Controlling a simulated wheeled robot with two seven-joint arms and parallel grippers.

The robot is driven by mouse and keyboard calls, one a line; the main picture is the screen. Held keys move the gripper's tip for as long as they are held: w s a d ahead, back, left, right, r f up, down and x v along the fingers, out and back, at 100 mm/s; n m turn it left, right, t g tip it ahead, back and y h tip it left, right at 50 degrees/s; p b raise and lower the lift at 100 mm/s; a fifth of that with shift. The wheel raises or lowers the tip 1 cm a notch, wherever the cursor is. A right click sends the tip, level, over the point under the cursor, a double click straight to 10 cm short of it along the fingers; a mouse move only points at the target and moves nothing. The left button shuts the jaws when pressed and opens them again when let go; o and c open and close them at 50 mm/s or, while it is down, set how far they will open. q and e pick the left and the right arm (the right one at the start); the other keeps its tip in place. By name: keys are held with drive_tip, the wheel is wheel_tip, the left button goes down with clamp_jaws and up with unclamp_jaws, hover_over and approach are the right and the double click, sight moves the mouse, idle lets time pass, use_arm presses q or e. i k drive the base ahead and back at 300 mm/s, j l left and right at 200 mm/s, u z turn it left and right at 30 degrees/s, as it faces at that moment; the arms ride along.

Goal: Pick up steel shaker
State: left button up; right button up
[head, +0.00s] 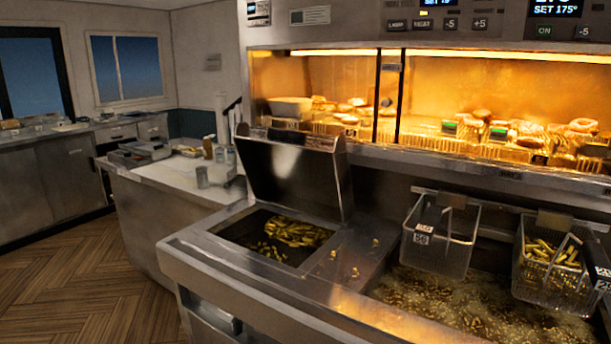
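A small grey metal-looking cylinder, which looks like the steel shaker (202,177), stands upright on the pale worktop (168,174) left of the fryer. It is small in the head view, so its top cannot be made out. A brown-topped container (208,147) and a pale bottle (219,154) stand just behind it. Neither of my grippers shows in the head view.
The fry station's raised steel lid (293,178) stands right of the worktop, above a bin of fries (290,232). An empty basket (440,236) and a basket of fries (550,262) hang over bubbling oil (470,305). Wooden floor (75,280) is clear at left.

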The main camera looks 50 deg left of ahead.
sight(201, 172)
drive_tip(key=u, duration=2.1)
drive_tip(key=i+j+u, duration=0.4)
drive_tip(key=i+j, duration=0.15)
drive_tip(key=i, duration=0.2)
drive_tip(key=i+j+u, duration=0.3)
drive_tip(key=i+u, duration=0.15)
drive_tip(key=i, duration=0.35)
drive_tip(key=i+u, duration=0.4)
drive_tip(key=i, duration=0.4)
drive_tip(key=i+z, duration=0.25)
drive_tip(key=i, duration=0.4)
drive_tip(key=i+j+z, duration=0.25)
drive_tip(key=i, duration=0.4)
drive_tip(key=i+z, duration=0.3)
drive_tip(key=z, duration=0.2)
drive_tip(key=i+z, duration=0.3)
drive_tip(key=z, duration=0.15)
drive_tip(key=i+j+z, duration=0.2)
drive_tip(key=z, duration=0.3)
drive_tip(key=i+j, duration=0.05)
drive_tip(key=i, duration=0.05)
